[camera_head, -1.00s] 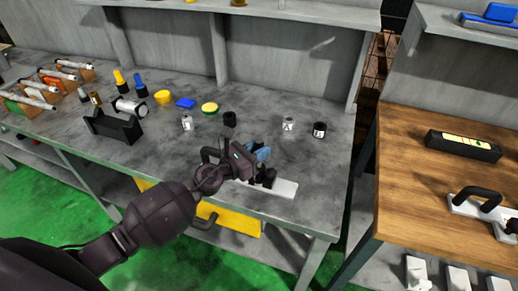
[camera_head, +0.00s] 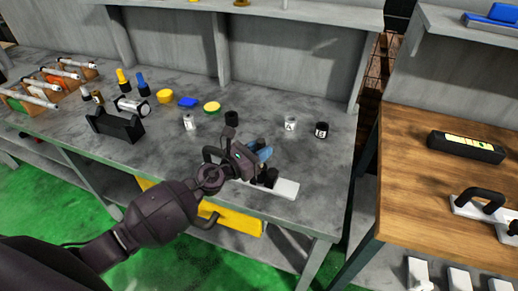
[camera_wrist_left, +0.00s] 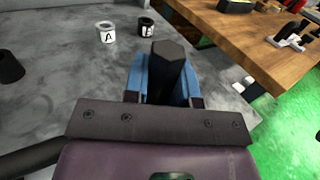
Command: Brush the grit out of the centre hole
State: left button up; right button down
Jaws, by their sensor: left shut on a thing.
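My left gripper (camera_head: 260,156) is over the front part of the grey bench. Its blue fingers are shut on a black hexagonal handle (camera_wrist_left: 170,65), seen end-on between them in the left wrist view. Its lower end is hidden, so I cannot see any bristles. Below and beside the gripper lies a white plate (camera_head: 286,189) with a dark part on it; I cannot tell whether the held tool touches it. A pale cylindrical part (camera_head: 131,104) rests on a black stand (camera_head: 116,126) at left. No centre hole or grit can be made out. My right gripper is not in view.
A black cup (camera_head: 231,118), a white jar A (camera_head: 290,123) and a black jar B (camera_head: 321,130) stand behind the gripper. A wooden table (camera_head: 420,180) is at right.

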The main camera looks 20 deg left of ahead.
pick_arm(q)
jog(key=shift+w+d, duration=0.1)
jog(key=shift+d, duration=0.15)
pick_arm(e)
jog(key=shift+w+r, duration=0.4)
pick_arm(q)
jog(key=shift+a, duration=0.15)
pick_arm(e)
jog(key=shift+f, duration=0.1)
pick_arm(q)
jog(key=shift+a, duration=0.25)
jog(key=shift+s+a, duration=0.1)
jog(key=shift+s, duration=0.15)
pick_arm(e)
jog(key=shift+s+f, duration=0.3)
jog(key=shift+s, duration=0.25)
pick_arm(q)
jog(key=shift+w, duration=0.1)
jog(key=shift+w+d, duration=0.15)
jog(key=shift+d, duration=0.35)
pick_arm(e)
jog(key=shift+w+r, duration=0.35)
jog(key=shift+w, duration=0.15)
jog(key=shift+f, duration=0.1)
